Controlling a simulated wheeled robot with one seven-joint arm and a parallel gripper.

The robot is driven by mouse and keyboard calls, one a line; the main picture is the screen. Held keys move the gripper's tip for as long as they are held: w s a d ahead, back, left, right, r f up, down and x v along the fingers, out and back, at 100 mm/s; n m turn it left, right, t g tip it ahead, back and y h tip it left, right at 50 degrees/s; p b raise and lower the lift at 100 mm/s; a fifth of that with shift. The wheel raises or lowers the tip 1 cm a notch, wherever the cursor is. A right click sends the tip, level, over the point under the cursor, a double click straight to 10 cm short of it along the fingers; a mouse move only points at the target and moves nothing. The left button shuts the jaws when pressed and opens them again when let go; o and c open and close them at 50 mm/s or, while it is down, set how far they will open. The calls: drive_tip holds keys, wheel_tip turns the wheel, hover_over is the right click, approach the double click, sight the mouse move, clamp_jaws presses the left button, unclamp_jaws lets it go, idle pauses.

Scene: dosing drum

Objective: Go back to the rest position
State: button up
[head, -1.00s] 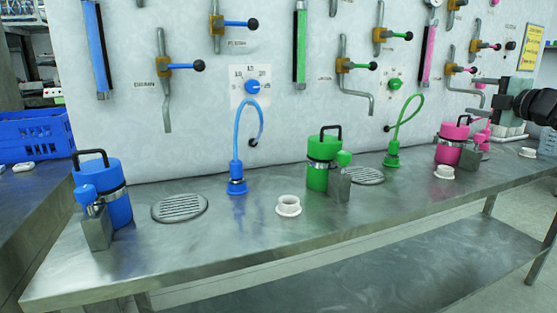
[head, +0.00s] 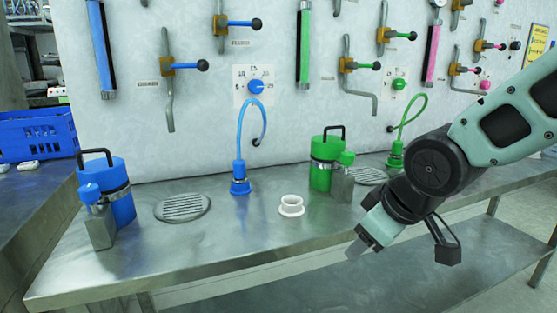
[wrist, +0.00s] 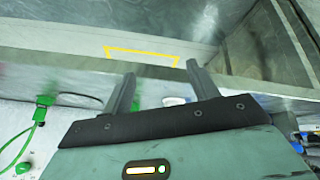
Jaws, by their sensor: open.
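My gripper (head: 362,246) hangs at the front edge of the steel bench, right of centre in the head view, pointing down and left. In the wrist view its two fingers (wrist: 158,88) stand apart with nothing between them. The green canister (head: 322,172) and the green hose (head: 404,125) stand on the bench behind my gripper. My arm hides the right part of the bench, where the pink canister does not show now.
The steel bench (head: 215,250) holds a blue canister (head: 118,205), a blue hose (head: 238,150), a round drain grate (head: 182,208) and a white ring (head: 291,206). Valves and gauges line the white wall panel (head: 200,110). A blue crate (head: 38,135) stands far left.

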drive_tip(key=s+a+f+g+h, duration=0.1)
drive_tip(key=s+f+g, duration=0.15)
drive_tip(key=s, duration=0.75)
drive_tip(key=s+f+g+h, duration=0.1)
drive_tip(key=s+f+g, duration=0.15)
drive_tip(key=s, duration=0.75)
wheel_tip(320, 180, up, 17)
drive_tip(key=p, duration=1.6)
drive_tip(key=shift+a+f+m+g, duration=0.15)
drive_tip(key=shift+m+g, duration=0.15)
drive_tip(key=shift+m, duration=0.1)
